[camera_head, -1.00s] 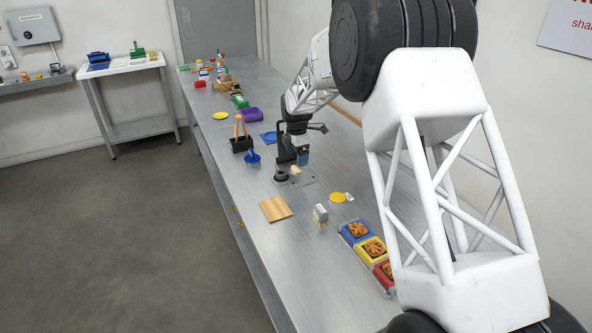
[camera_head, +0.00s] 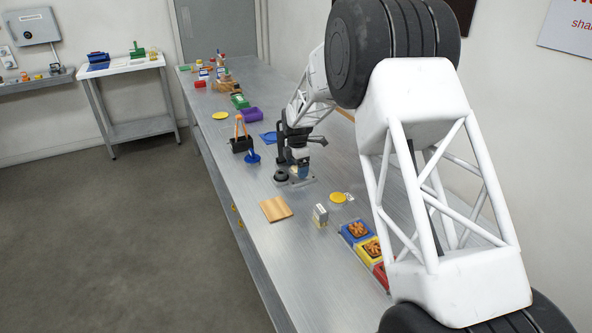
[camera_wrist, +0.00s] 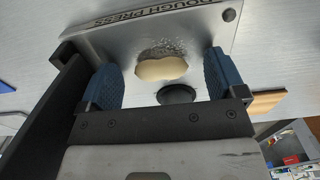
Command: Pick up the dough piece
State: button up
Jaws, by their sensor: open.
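The dough piece (camera_wrist: 162,68) is a pale, peanut-shaped lump in the wrist view. It lies on a metal plate lettered "DOUGH PRESS" (camera_wrist: 110,38), beside a patch of white specks. My gripper (camera_wrist: 162,78) is open, with one blue finger pad on each side of the dough and a gap to both. In the head view my gripper (camera_head: 300,172) is low over the press plate, and the dough is largely hidden there.
A round black part (camera_wrist: 177,95) of the press sits close to the dough. A wooden board (camera_head: 276,208), a small carton (camera_head: 320,215) and a yellow disc (camera_head: 338,198) lie nearer on the table. Colored trays (camera_head: 357,233) stand at the right. A black holder (camera_head: 241,145) stands behind.

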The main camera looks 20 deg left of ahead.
jog(key=c, duration=1)
jog(key=shift+r, duration=0.15)
jog(key=shift+r, duration=0.55)
jog(key=shift+s+d+r, duration=0.1)
jog(key=shift+s+r, duration=0.05)
jog(key=shift+r, duration=0.4)
jog(key=shift+s+d+r, duration=0.1)
jog(key=shift+r, duration=0.45)
jog(key=s+d, duration=0.2)
jog(key=s, duration=0.2)
jog(key=s+d+r, duration=0.1)
jog(key=s+d, duration=0.2)
jog(key=s, duration=0.2)
jog(key=s+d, duration=0.2)
jog(key=s, duration=0.2)
jog(key=shift+s+d+r, duration=0.15)
jog(key=shift+d+r, duration=0.05)
jog(key=shift+d, duration=0.1)
